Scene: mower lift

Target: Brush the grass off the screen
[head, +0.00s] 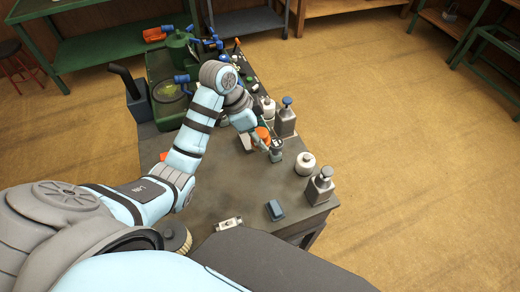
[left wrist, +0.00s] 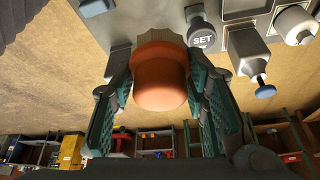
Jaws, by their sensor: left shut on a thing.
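My left gripper (head: 268,146) reaches over the dark workbench from the upper left. In the left wrist view its two green-padded fingers stand on both sides of a rounded orange piece with a ridged tan end, which looks like a brush (left wrist: 161,84). The gripper is shut on it. Orange also shows beside the gripper in the head view. A round, green-tinted patch lies on the green machine (head: 167,90) at the bench's far end; I cannot tell whether it is the screen. Grass is too small to make out. My right gripper is not in view.
A blue block (head: 275,210) and a small white device (head: 229,223) lie near the front. The bench's front middle is mostly clear.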

